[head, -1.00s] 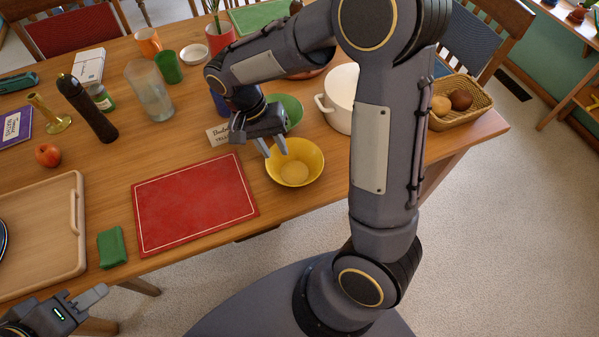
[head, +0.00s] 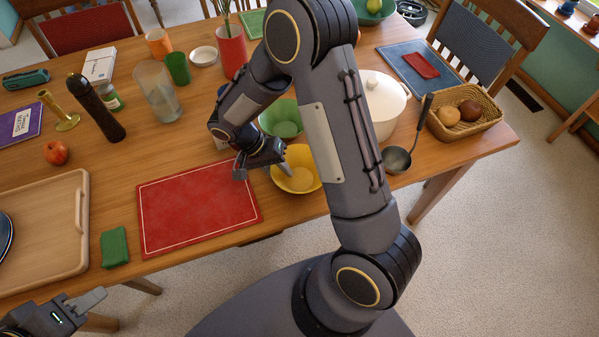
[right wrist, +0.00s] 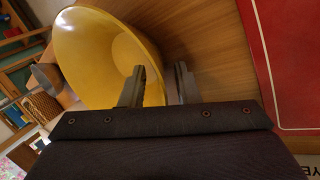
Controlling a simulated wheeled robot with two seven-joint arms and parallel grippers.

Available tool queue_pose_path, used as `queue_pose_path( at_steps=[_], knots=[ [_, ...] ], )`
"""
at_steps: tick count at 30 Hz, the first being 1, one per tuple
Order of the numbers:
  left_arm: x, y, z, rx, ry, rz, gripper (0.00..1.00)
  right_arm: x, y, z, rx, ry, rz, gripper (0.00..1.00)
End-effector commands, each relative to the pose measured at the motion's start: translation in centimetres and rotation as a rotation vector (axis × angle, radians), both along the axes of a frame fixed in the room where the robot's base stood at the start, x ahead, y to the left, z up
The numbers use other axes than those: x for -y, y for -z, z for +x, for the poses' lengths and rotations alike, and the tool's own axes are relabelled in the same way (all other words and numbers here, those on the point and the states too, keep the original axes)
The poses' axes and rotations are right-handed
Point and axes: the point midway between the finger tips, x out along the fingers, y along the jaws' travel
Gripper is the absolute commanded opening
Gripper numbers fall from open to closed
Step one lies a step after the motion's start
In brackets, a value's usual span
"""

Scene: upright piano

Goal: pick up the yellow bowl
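The yellow bowl (head: 300,178) stands upright near the table's front edge, right of the red cutting board; my right arm hides part of its right side. My right gripper (head: 264,172) is at the bowl's left rim, fingers apart and pointing down. In the right wrist view the bowl (right wrist: 85,50) fills the left side. One finger of my right gripper (right wrist: 160,84) overlaps the bowl's inside and the other is outside its wall, with a gap between them. My left gripper (head: 85,303) is low at the left, away from the bowl, its fingers not clearly separable.
The red cutting board (head: 197,207) lies just left of the bowl. A green bowl (head: 283,118) stands right behind it. A white pot (head: 385,105) and a ladle (head: 398,158) are to the right. A wooden tray (head: 50,235) and green sponge (head: 115,246) lie at left.

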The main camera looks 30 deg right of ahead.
Motion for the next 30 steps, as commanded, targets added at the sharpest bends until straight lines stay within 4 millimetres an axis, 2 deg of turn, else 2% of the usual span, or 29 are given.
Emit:
queue_pose_path(
  at_steps=[4,5,11,24,30],
  knots=[
    [0.0,0.0,0.0,0.000,0.000,0.000,0.36,0.0,0.0,0.0,0.000,0.000,0.000,0.29],
    [0.0,0.0,0.0,0.000,0.000,0.000,0.36,0.0,0.0,0.0,0.000,0.000,0.000,0.26],
    [0.0,0.0,0.0,0.000,0.000,0.000,0.36,0.0,0.0,0.0,0.000,0.000,0.000,0.00],
    [0.0,0.0,0.0,0.000,0.000,0.000,0.36,0.0,-0.1,0.0,0.000,0.000,0.000,0.00],
    [0.0,0.0,0.0,0.000,0.000,0.000,0.36,0.0,-1.3,0.1,0.003,0.000,0.000,0.00]
  ],
)
